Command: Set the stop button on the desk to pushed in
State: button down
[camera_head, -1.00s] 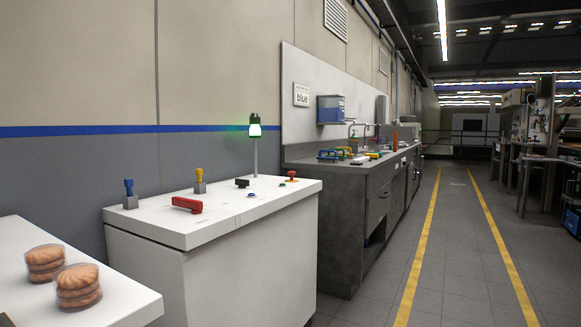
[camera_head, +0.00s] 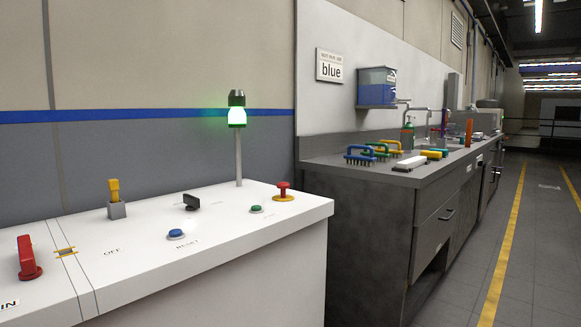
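The stop button (camera_head: 284,191) is a red mushroom head on a yellow base, at the right end of the white desk (camera_head: 225,243). Its red head stands above the base on a short stem, so it looks raised. A green button (camera_head: 256,209) sits just to its left. A signal lamp (camera_head: 237,118) on a pole behind it glows green. My gripper is not in view.
The desk also carries a blue reset button (camera_head: 176,234), a black rotary switch (camera_head: 191,202), a yellow toggle (camera_head: 115,191) and a red handle (camera_head: 27,258). A grey counter (camera_head: 384,175) with brushes stands beyond. The floor at right is clear.

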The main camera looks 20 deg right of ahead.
aim_at(282, 185)
jog(key=i+l, duration=0.15)
jog(key=l, duration=0.2)
jog(key=i+l+u, duration=0.15)
jog(key=l, duration=0.2)
jog(key=i+l, duration=0.2)
jog(key=l, duration=0.2)
jog(key=i+l+u, duration=0.15)
jog(key=l, duration=0.2)
